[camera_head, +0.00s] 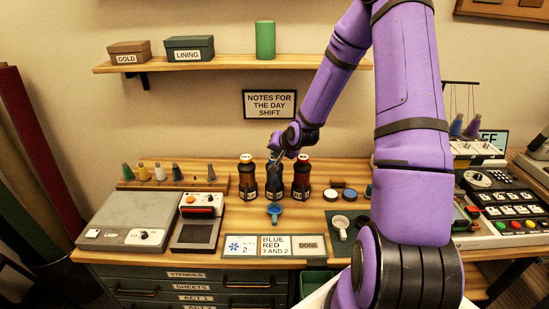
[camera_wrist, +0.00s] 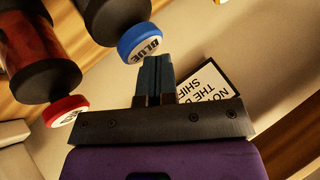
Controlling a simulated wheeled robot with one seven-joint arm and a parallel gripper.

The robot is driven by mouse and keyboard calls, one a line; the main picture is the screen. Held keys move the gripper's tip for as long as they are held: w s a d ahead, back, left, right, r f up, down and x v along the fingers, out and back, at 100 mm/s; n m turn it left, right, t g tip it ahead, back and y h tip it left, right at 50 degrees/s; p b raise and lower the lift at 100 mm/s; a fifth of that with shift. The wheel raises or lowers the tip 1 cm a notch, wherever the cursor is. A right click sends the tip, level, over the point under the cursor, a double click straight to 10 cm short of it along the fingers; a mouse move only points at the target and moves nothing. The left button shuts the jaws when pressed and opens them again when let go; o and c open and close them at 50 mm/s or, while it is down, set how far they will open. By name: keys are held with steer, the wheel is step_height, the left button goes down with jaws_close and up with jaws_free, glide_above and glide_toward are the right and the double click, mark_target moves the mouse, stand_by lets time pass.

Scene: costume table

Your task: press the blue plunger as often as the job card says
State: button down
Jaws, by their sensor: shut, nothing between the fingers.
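Three dark pump bottles stand in a row on the wooden table. The middle bottle (camera_head: 273,188) has the blue plunger; its top is hidden behind my gripper in the head view. The blue plunger (camera_wrist: 140,43), lettered BLUE, shows in the wrist view right beside my fingertips; I cannot tell whether they touch. My gripper (camera_head: 275,159) is shut and empty at the top of the middle bottle; its fingers also show in the wrist view (camera_wrist: 157,66). The job card (camera_head: 276,246) lies at the front and reads BLUE RED, 3 AND 2.
The red-topped bottle (camera_head: 301,181) stands close on the right, the yellow-topped bottle (camera_head: 247,182) close on the left. A blue scoop-like cup (camera_head: 274,210) lies in front. A DONE tile (camera_head: 309,246) is right of the card. A shelf (camera_head: 230,64) hangs above.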

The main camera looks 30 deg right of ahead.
mark_target(276, 158)
steer(key=shift+f, duration=0.45)
stand_by(0.4)
steer(key=shift+r, duration=1.2)
steer(key=shift+r, duration=2.5)
steer(key=shift+r, duration=0.1)
